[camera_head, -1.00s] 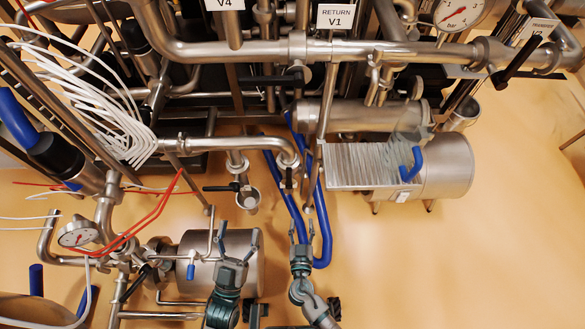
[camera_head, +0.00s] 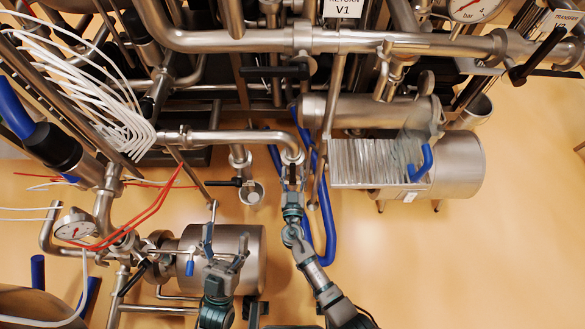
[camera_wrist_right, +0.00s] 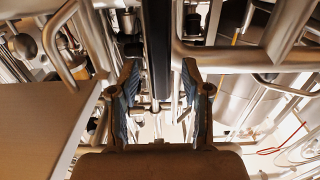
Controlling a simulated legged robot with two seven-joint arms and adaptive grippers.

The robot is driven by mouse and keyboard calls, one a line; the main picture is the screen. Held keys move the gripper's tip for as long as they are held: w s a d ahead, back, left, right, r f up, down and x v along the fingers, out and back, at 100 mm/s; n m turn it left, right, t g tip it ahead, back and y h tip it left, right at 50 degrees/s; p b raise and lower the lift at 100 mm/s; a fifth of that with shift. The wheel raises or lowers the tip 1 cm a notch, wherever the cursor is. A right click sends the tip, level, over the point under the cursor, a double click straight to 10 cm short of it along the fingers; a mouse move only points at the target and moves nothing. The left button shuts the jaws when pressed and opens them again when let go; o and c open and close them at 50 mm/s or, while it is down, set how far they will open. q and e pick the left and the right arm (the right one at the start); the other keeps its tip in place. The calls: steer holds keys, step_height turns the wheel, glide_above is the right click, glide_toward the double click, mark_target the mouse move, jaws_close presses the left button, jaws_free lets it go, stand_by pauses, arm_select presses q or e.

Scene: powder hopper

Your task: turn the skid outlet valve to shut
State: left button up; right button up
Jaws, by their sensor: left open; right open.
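My right gripper (camera_head: 291,187) is just under the pipe elbow at the centre of the head view, and its fingers are open. In the right wrist view, the open fingers (camera_wrist_right: 159,72) stand on either side of a long black handle (camera_wrist_right: 156,42), with gaps showing; I cannot tell whether they touch it. No label shows which valve is the skid outlet valve. Another black lever handle (camera_head: 224,183) lies level beside a small open pipe end (camera_head: 251,193), left of my right gripper. My left gripper (camera_head: 226,238) is open and empty in front of the steel cylinder.
A horizontal pipe (camera_head: 225,138) runs to the elbow above my right gripper. Blue hoses (camera_head: 329,225) hang to its right. A ribbed steel box (camera_head: 365,163) stands further right. The floor at lower right is clear.

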steer(key=shift+w+d, duration=0.1)
steer(key=shift+w, duration=0.85)
steer(key=shift+a, duration=0.25)
steer(key=c, duration=0.9)
steer(key=shift+d, duration=0.15)
jaws_close()
steer(key=shift+d, duration=0.1)
